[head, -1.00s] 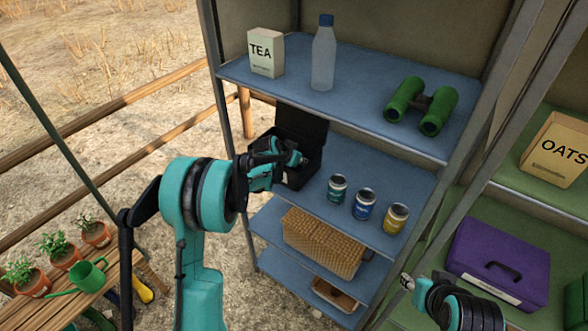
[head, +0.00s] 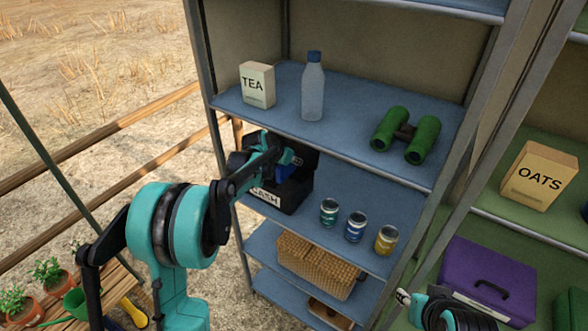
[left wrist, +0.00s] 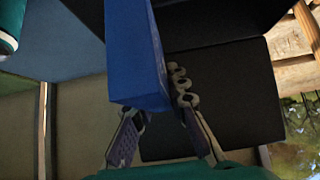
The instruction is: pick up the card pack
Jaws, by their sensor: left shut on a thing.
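The card pack, a plain blue box, shows large in the left wrist view (left wrist: 135,60), with a small part of it in the head view (head: 284,173). My left gripper (head: 286,158) is shut on it, its fingers on either side of the pack in the left wrist view (left wrist: 158,118). The gripper and pack are at the open black cash box (head: 292,195) on the middle shelf; my arm hides part of the box. I cannot tell whether the pack is fully clear of the box. My right gripper (head: 403,297) is at the lower right, its jaws too small to judge.
Several cans, including a yellow one (head: 386,240), stand right of the cash box. The shelf above holds a tea box (head: 257,85), a bottle (head: 313,88) and green binoculars (head: 405,135). A basket (head: 315,265) sits below. A shelf post (head: 200,80) stands close to my left arm.

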